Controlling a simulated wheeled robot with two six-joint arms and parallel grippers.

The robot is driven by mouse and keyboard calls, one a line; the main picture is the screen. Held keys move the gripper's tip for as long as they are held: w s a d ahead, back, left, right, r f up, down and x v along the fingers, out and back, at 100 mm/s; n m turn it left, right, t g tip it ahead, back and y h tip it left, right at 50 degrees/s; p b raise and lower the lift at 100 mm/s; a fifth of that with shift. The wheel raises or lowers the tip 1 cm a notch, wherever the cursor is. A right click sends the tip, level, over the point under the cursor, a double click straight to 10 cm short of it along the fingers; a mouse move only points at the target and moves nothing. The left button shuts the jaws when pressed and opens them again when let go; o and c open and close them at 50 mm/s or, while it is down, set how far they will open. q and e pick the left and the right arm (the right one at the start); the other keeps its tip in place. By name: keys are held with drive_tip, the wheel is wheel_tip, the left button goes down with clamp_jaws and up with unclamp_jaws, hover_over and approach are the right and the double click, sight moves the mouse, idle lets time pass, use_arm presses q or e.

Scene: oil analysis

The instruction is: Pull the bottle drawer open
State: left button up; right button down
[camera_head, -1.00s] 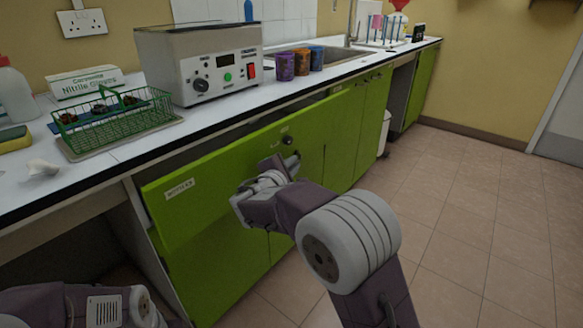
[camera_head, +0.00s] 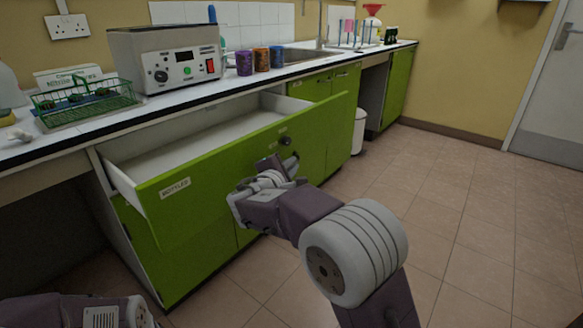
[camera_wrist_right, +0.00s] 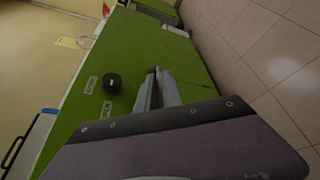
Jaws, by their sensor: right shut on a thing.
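The bottle drawer (camera_head: 215,178) has a green front with a "BOTTLES" label and stands pulled out from under the counter. Its pale inside shows from above, and the visible part looks empty. My right gripper (camera_head: 287,163) is at the drawer front, just below a round black knob (camera_head: 286,141). In the right wrist view my right gripper's fingers (camera_wrist_right: 156,78) are close together against the green front, beside the black knob (camera_wrist_right: 111,82). What lies between the fingertips is hidden. Part of my left arm shows at the bottom left, its gripper out of view.
The counter (camera_head: 215,88) holds a grey heating bath (camera_head: 165,62), a green wire basket (camera_head: 85,103), several coloured cups (camera_head: 261,60) and a sink (camera_head: 315,55). A white bin (camera_head: 359,131) stands beyond the drawer. The tiled floor (camera_head: 465,190) on the right is clear.

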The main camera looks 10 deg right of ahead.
drive_tip(key=shift+s+f, duration=0.1)
drive_tip(key=shift+f, duration=0.1)
drive_tip(key=c, duration=1.5)
unclamp_jaws()
drive_tip(key=shift+c, duration=0.2)
drive_tip(key=shift+r, duration=0.1)
drive_tip(key=p+v, duration=0.3)
drive_tip(key=v, duration=0.6)
